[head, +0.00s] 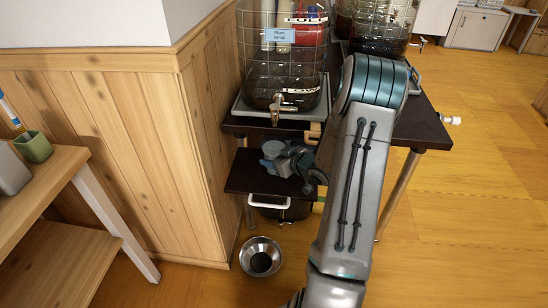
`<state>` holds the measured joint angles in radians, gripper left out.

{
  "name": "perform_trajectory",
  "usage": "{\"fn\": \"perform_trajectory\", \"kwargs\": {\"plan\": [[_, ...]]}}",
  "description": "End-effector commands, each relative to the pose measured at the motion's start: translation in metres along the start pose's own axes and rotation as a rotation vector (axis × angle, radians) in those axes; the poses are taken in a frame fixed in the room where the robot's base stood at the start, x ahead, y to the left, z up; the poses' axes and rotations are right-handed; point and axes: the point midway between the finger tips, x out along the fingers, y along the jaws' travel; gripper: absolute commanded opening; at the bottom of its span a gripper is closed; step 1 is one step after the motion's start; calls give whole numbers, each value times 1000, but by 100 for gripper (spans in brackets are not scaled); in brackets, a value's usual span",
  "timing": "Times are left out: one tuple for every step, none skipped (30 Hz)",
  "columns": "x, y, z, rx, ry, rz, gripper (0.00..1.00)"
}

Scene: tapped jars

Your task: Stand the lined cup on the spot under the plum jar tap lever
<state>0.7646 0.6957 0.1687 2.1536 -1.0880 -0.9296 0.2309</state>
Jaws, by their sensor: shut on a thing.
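The plum jar (283,70), a wire-caged glass jar labelled "Plum syrup", stands on a tray on the dark table. Its metal tap (283,106) points out over the table's front edge. A dark lower shelf (246,180) juts out below the tap. My gripper (282,160) is over this shelf, shut on a small grey-blue thing (271,149) that seems to be the lined cup. Its lines cannot be made out, and the gripper partly hides it. I cannot tell whether it touches the shelf.
A wood-panelled wall corner (185,150) stands close on the left. A steel bowl (260,257) lies on the floor below the shelf. A second jar (380,25) is at the back right. A bench with a green cup (34,147) is at far left. The right floor is clear.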

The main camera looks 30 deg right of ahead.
Motion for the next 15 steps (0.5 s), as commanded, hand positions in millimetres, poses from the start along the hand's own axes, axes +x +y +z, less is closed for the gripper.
{"fn": "perform_trajectory", "kwargs": {"plan": [[0, 0, 1, 0, 0, 0, 35], [1, 0, 1, 0, 0, 0, 35], [1, 0, 2, 0, 0, 0, 35], [1, 0, 2, 0, 0, 0, 35], [1, 0, 2, 0, 0, 0, 35], [1, 0, 3, 0, 0, 0, 35], [1, 0, 2, 0, 0, 0, 62], [1, 0, 2, 0, 0, 0, 70], [1, 0, 2, 0, 0, 0, 81], [1, 0, 2, 0, 0, 0, 82], [1, 0, 2, 0, 0, 0, 82], [1, 0, 2, 0, 0, 0, 82], [1, 0, 2, 0, 0, 0, 82], [1, 0, 2, 0, 0, 0, 82], [1, 0, 2, 0, 0, 0, 82]]}}
